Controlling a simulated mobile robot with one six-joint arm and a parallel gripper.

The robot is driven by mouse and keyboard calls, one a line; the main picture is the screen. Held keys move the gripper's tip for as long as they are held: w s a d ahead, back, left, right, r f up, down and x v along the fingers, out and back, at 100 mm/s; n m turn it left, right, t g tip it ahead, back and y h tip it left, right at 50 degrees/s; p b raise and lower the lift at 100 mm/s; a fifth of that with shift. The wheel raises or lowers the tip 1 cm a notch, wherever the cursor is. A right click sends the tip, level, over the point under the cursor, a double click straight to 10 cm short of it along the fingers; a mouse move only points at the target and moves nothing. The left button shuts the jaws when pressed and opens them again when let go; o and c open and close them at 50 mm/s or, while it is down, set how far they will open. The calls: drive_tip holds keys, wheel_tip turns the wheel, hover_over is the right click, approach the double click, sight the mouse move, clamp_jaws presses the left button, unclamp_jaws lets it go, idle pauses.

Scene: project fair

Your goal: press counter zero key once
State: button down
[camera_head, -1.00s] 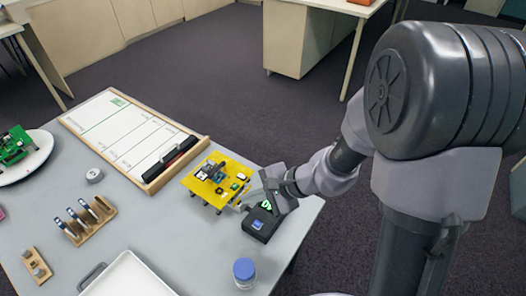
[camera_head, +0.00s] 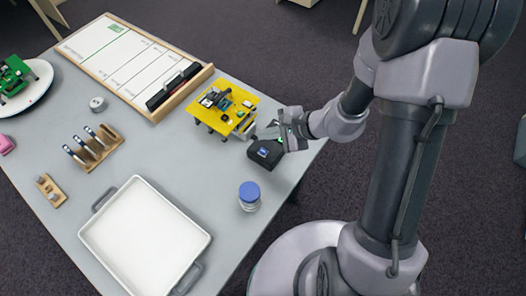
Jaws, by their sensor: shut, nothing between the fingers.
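The counter (camera_head: 264,154) is a small black box with a blue key (camera_head: 263,152) on its top and a green lit display that is partly hidden behind my gripper. It sits near the right edge of the grey table. My gripper (camera_head: 268,133) is shut and empty, with its fingers over the far side of the counter, between it and the yellow board. I cannot tell whether the fingertips touch the counter. The blue key is uncovered.
A yellow board on legs (camera_head: 240,103) stands close behind the counter. A blue-capped jar (camera_head: 250,196) stands in front. A white tray (camera_head: 145,240), a pen rack (camera_head: 95,148), a framed whiteboard (camera_head: 112,57) and a green model on a round plate (camera_head: 40,78) are further left.

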sight(266, 152)
wheel_tip(266, 152, down, 6)
drive_tip(key=b, duration=0.4)
drive_tip(key=shift+r, duration=0.2)
drive_tip(key=shift+f, duration=0.2)
drive_tip(key=shift+f+b, duration=0.1)
drive_tip(key=shift+b, duration=0.25)
idle(1.1)
drive_tip(key=shift+f+b, duration=0.3)
drive_tip(key=shift+b, duration=0.25)
drive_tip(key=shift+f+b, duration=0.35)
drive_tip(key=shift+b, duration=0.15)
idle(0.3)
drive_tip(key=shift+r, duration=0.1)
drive_tip(key=shift+r+p, duration=0.45)
drive_tip(key=shift+r, duration=0.25)
drive_tip(key=shift+r+p, duration=1.65)
drive_tip(key=shift+r, duration=0.85)
